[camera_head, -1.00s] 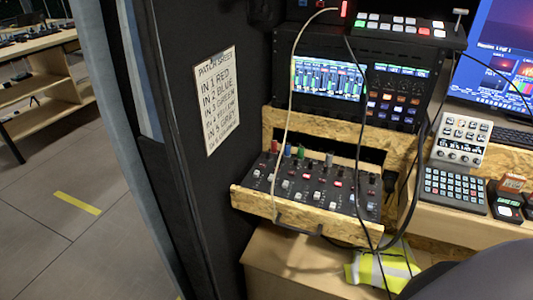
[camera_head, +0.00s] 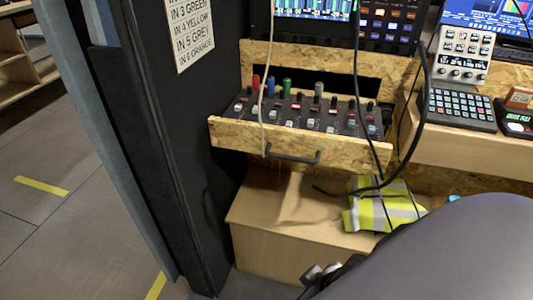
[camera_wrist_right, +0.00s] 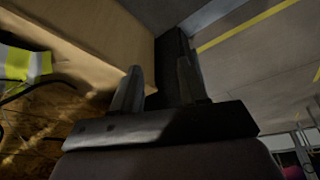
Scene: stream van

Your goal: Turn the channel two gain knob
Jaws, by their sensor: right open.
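The mixer (camera_head: 300,114) sits in an open chipboard drawer, with rows of small knobs, buttons and faders. Coloured upright pieces stand along its back: red (camera_head: 256,82), blue (camera_head: 271,86), green (camera_head: 287,86) and grey (camera_head: 318,89). I cannot tell which knob is the channel two gain. My right gripper (camera_head: 318,274) is low at the bottom of the head view, below and in front of the drawer, apart from the mixer. The right wrist view shows its two fingers (camera_wrist_right: 158,70) spread with nothing between them. My left gripper is not in view.
A pale wooden box (camera_head: 280,215) stands below the drawer, with a hi-vis vest (camera_head: 385,205) on it. A thin pale cable (camera_head: 262,100) and black cables (camera_head: 362,120) hang before the mixer. The drawer has a dark handle (camera_head: 292,158). A patch sheet (camera_head: 190,32) hangs on the dark wall.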

